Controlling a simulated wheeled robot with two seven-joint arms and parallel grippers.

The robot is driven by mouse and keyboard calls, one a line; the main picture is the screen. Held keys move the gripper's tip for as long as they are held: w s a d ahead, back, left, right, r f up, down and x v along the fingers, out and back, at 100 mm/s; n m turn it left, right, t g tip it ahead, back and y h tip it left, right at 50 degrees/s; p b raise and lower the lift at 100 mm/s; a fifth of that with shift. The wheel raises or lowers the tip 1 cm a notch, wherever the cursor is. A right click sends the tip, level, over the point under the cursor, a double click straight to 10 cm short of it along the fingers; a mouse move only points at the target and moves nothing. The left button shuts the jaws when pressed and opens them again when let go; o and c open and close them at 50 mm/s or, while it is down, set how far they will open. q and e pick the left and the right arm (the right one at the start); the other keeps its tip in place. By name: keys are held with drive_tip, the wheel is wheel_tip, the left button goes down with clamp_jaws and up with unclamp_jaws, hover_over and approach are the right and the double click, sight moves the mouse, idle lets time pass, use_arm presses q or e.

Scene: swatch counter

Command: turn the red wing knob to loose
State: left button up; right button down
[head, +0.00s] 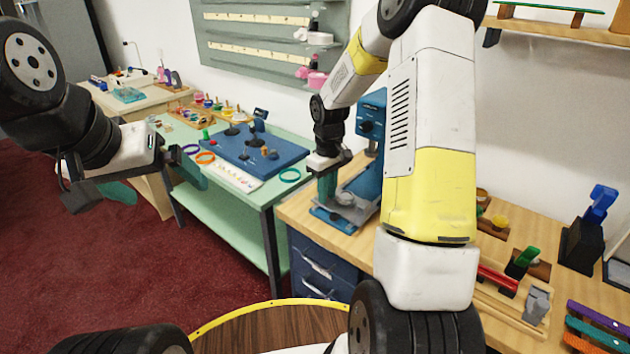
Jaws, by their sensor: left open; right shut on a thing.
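My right gripper (327,189) points down over the base of a blue stand machine (371,128) at the left end of the wooden counter. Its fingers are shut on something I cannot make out. A pale grey rounded piece (345,199) sits right beside the fingertips. I cannot pick out a red wing knob with certainty; it may be hidden by the fingers. A red bar-shaped piece (497,278) lies on a wooden board at the right, apart from both grippers. My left gripper (158,184) is open and empty, in front of the green table.
The green table (228,205) carries a blue panel (245,150) with knobs, coloured rings and a white strip. The wooden counter (300,210) has blue drawers (318,268) below. A green-handled piece (523,260) and a black stand (583,245) are at right. Red floor is free at left.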

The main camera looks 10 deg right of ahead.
drive_tip(key=shift+w+r+n, duration=0.1)
drive_tip(key=shift+n, duration=0.5)
drive_tip(key=c, duration=1.3)
unclamp_jaws()
drive_tip(key=shift+r, duration=3.85)
